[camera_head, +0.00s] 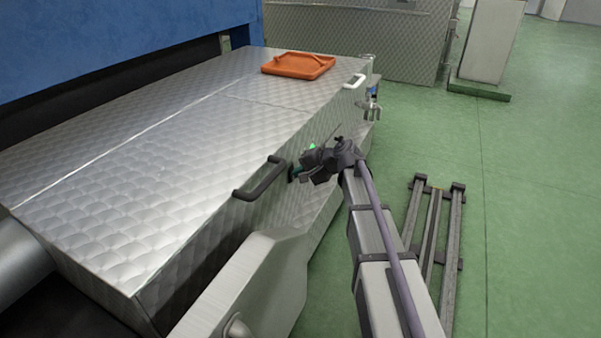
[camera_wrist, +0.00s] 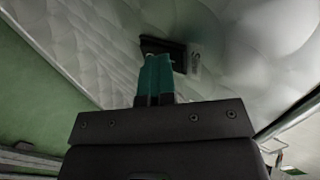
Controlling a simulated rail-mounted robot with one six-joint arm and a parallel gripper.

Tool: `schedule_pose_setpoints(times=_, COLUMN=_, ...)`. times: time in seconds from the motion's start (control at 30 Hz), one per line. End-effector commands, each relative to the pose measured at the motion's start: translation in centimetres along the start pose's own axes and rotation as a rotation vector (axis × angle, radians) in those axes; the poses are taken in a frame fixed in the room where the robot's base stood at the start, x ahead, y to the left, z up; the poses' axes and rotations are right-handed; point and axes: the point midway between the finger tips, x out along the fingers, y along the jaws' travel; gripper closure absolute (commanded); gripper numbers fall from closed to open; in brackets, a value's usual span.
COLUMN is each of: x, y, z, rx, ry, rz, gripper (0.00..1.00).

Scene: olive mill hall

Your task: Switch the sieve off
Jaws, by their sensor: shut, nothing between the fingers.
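The sieve (camera_head: 140,200) is a large metal box with a quilted, brushed surface. It fills the left and middle of the head view. A black switch housing (camera_wrist: 170,48) sits on its side panel in the wrist view, with a small light label (camera_wrist: 195,62) next to it. My gripper (camera_head: 296,173) is at that side panel, just right of a black handle. Its teal fingers (camera_wrist: 155,75) are shut with nothing between them. The fingertips are at the black housing and hide part of it. I cannot tell whether they touch it or which position the switch is in.
A black handle (camera_head: 262,180) sticks out from the sieve's side near my gripper. An orange tray (camera_head: 298,65) lies on top at the far end. Metal rails (camera_head: 436,235) lie on the green floor at right; open floor lies beyond.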

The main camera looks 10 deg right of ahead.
Motion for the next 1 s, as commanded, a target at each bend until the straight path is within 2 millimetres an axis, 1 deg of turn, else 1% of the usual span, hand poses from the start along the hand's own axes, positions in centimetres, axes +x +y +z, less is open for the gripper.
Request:
schedule_pose_setpoints(times=0.03, x=0.0, y=-0.4, z=0.0, rx=0.001, ry=-0.002, rz=-0.005, gripper=1.0)
schedule_pose_setpoints(times=0.33, x=-0.1, y=-0.3, z=0.1, rx=0.001, ry=-0.003, rz=-0.005, gripper=1.0)
schedule_pose_setpoints(times=0.47, x=-0.9, y=0.1, z=0.2, rx=0.001, ry=-0.003, rz=-0.004, gripper=1.0)
schedule_pose_setpoints(times=0.57, x=-2.4, y=0.8, z=0.3, rx=-0.001, ry=-0.004, rz=-0.003, gripper=1.0)
schedule_pose_setpoints(times=0.63, x=-3.7, y=1.5, z=0.5, rx=0.0, ry=-0.005, rz=-0.003, gripper=1.0)
schedule_pose_setpoints(times=0.67, x=-4.8, y=0.9, z=0.4, rx=-0.001, ry=-0.006, rz=-0.003, gripper=1.0)
schedule_pose_setpoints(times=0.7, x=-6.0, y=0.8, z=0.4, rx=-0.001, ry=-0.005, rz=-0.003, gripper=1.0)
schedule_pose_setpoints(times=0.8, x=-8.5, y=0.8, z=0.4, rx=0.0, ry=-0.005, rz=-0.003, gripper=1.0)
schedule_pose_setpoints(times=0.9, x=-10.6, y=0.9, z=0.3, rx=-0.001, ry=-0.006, rz=-0.003, gripper=1.0)
schedule_pose_setpoints(times=1.0, x=-12.2, y=1.0, z=0.3, rx=-0.002, ry=-0.005, rz=-0.002, gripper=1.0)
